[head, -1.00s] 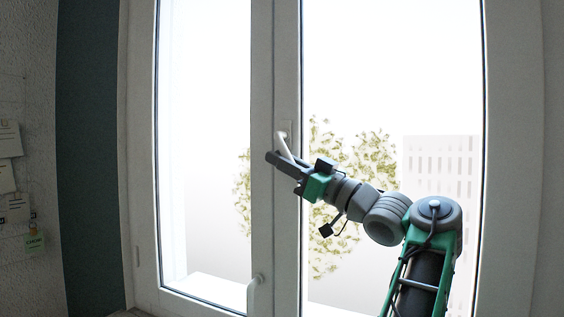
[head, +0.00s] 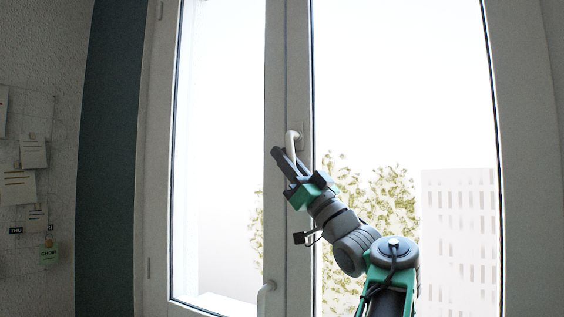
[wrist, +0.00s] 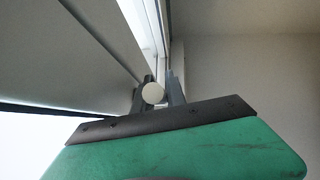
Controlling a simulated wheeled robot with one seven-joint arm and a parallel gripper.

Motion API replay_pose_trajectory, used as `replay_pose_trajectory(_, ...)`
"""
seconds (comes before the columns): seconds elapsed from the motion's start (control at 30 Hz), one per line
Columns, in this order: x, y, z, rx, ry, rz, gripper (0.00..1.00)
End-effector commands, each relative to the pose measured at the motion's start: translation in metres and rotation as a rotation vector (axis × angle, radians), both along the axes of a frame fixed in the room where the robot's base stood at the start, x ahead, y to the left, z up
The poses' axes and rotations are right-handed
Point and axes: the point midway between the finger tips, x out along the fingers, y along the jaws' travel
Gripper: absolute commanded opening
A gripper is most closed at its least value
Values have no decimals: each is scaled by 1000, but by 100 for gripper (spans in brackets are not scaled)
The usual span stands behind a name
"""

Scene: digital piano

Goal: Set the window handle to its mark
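The white window handle (head: 291,145) is mounted on the middle frame between two panes. In the head view its grip hangs down from its base plate, leaning slightly. My gripper (head: 287,160) points up and left at it, with its dark fingers around the lower part of the grip. In the wrist view the round pale end of the handle (wrist: 152,93) fills the space between the two fingers (wrist: 159,88), which appear shut on it. The fingers hide part of the grip. I cannot make out a mark.
A dark teal strip (head: 108,160) and a wall with pinned notes (head: 33,152) are at the left. Open space lies before the right pane.

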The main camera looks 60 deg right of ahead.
Motion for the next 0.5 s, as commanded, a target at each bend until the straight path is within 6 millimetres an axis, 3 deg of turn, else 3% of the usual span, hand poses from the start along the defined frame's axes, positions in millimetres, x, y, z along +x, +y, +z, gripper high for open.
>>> replay_pose_trajectory(0.27,1,1,1,-1,0,1,38)
replay_pose_trajectory(0.5,0,1,-1,-1,1,1,38)
